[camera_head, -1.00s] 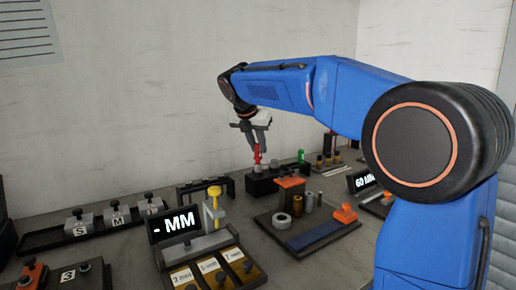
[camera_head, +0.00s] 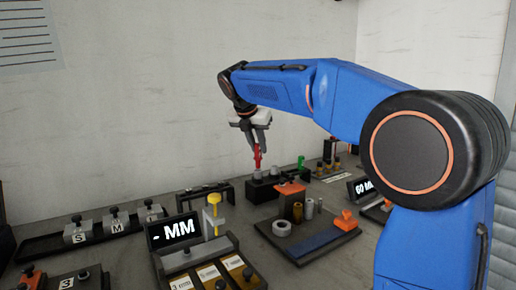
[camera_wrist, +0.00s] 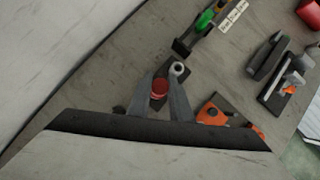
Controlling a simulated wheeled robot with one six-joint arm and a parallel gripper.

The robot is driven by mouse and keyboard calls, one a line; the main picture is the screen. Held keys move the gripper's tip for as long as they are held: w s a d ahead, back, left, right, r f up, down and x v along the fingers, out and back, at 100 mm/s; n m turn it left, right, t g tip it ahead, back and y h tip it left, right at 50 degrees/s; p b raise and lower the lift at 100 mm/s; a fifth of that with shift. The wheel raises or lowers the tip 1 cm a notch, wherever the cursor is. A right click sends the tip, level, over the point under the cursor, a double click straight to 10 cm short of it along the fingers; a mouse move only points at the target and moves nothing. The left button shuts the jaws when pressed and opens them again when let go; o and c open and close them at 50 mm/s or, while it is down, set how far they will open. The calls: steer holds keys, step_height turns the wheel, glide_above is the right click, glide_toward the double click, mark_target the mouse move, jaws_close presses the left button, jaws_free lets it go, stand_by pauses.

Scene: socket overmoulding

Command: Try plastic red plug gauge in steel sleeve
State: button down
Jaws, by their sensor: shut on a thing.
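The red plug gauge (camera_head: 257,158) is upright in my gripper (camera_head: 256,142), which is shut on it. In the head view its lower end is just over a grey cylinder at the left of a black block (camera_head: 264,192). I cannot tell whether they touch. In the wrist view the round red top of the gauge (camera_wrist: 160,89) shows between both fingers (camera_wrist: 160,97). A pale ring-shaped end (camera_wrist: 178,69) lies just beyond it. Steel-coloured sleeves (camera_head: 297,213) stand on a dark board (camera_head: 325,240). I cannot tell which is the task's sleeve.
A green plug (camera_head: 301,161) stands at the right of the block. The board also bears a grey ring (camera_head: 282,228) and an orange clamp (camera_head: 346,219). A dark frame (camera_head: 205,191) and a display reading "- MM" (camera_head: 181,228) stand to the left.

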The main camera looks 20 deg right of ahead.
steer(key=shift+r, duration=2.5)
